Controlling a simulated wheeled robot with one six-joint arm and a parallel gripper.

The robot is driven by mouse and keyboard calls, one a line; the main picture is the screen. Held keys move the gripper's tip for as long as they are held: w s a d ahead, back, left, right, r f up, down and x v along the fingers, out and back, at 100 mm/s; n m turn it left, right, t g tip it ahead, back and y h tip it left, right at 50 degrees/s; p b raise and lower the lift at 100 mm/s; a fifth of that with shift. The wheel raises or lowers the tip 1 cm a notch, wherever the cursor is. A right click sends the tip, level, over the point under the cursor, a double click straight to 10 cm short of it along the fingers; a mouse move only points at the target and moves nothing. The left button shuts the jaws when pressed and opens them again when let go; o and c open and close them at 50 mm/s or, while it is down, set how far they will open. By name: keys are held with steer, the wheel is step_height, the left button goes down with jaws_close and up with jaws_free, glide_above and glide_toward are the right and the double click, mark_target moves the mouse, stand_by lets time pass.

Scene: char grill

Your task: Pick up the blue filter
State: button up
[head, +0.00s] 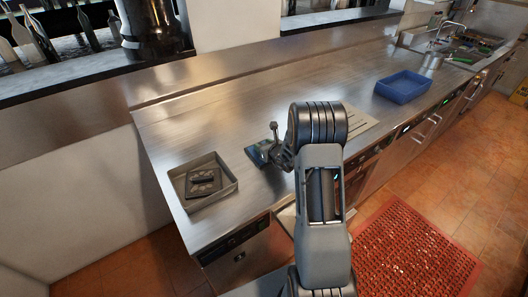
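A flat blue-green item (258,153), probably the blue filter, lies on or just above the steel counter left of my arm. My gripper (274,142) is right at its right side, small and partly hidden by my wrist. I cannot tell whether its fingers touch the item or how far apart they are. Part of the item is covered by the gripper.
A grey tray (228,188) with a dark square piece (203,181) inside stands at the counter's near left. A blue bin (402,88) stands farther right. A pale slotted board (360,121) lies behind my arm. The steel counter (225,110) is clear toward the back.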

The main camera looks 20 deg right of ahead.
jaws_close()
stand_by(0.5)
steer(key=shift+r, duration=0.1)
